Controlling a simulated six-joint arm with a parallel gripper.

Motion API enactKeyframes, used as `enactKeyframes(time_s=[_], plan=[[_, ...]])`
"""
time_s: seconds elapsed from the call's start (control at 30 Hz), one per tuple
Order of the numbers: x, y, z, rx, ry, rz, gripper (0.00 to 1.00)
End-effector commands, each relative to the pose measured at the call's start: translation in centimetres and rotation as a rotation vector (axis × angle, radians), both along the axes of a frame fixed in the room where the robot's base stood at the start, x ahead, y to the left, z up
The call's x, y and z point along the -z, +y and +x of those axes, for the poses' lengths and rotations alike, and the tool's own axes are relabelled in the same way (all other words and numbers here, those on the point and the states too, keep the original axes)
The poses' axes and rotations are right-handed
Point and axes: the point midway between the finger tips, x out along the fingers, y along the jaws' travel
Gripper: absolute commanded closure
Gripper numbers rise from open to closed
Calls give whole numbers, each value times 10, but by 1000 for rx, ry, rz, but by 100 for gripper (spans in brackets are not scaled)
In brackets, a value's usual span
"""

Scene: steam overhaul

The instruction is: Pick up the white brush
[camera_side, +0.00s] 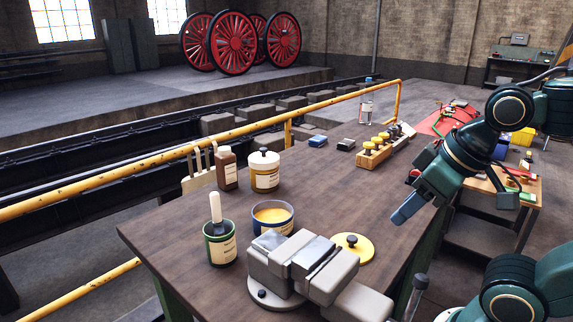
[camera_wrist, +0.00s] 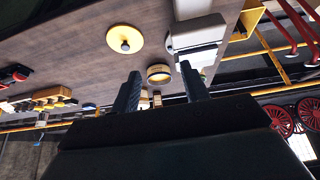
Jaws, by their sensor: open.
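The white brush (camera_side: 216,207) stands upright in a green can (camera_side: 220,251) near the left edge of the wooden workbench (camera_side: 310,165). Only its pale handle shows; its lower end is hidden inside the can. My gripper (camera_side: 408,208) is in the air at the right side of the bench, well apart from the brush. In the wrist view my gripper (camera_wrist: 160,86) has its two fingers spread with nothing held between them. I cannot make out the brush clearly in the wrist view.
Beside the can are an open tin (camera_side: 273,215), a labelled jar (camera_side: 264,171) and a brown bottle (camera_side: 227,169). A yellow lid (camera_side: 354,247) lies flat. A yellow railing (camera_side: 130,180) runs behind the bench.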

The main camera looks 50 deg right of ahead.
Motion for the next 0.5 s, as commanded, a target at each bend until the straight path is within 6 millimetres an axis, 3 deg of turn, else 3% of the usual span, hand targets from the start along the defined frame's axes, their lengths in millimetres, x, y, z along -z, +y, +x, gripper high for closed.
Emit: enactKeyframes(time_s=[0.27,0.5], plan=[[-7,1,7,17,9,11,55],[-33,5,37,102,51,61,55]])
